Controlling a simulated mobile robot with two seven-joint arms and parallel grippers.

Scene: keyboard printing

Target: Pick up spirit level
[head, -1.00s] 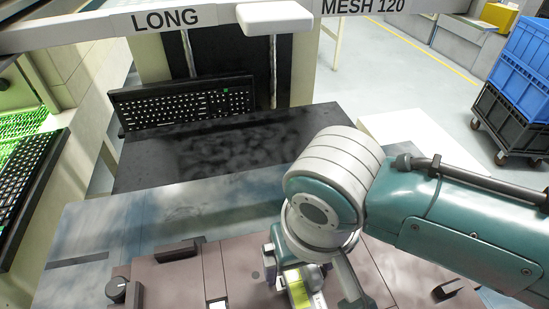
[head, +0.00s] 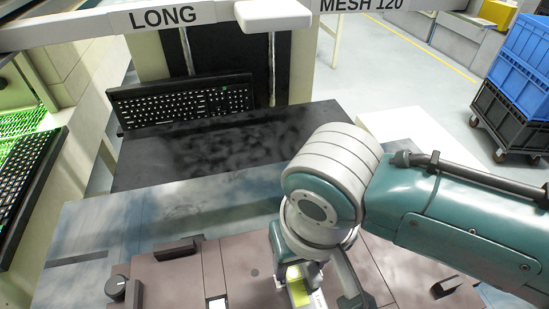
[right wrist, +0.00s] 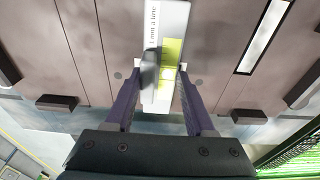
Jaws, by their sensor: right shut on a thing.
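The spirit level (head: 299,290) is a pale bar with a yellow-green vial section, low in the middle of the head view. It also shows in the right wrist view (right wrist: 172,50), lying lengthwise between the two fingers. My right gripper (right wrist: 160,88) is shut on the spirit level, one finger along each side. In the head view my right gripper (head: 308,272) is partly hidden by my own wrist. A dark blurred part covers some of the vial area in the wrist view. I cannot tell whether the level is clear of the surface. My left gripper is not in view.
The brown plated work surface (head: 190,282) has a dark knob (head: 117,289) and raised dark blocks (head: 177,249). A black keyboard (head: 185,103) stands behind the dark platform (head: 215,145). Another keyboard (head: 25,180) is at left. Blue and black crates (head: 515,100) stand far right.

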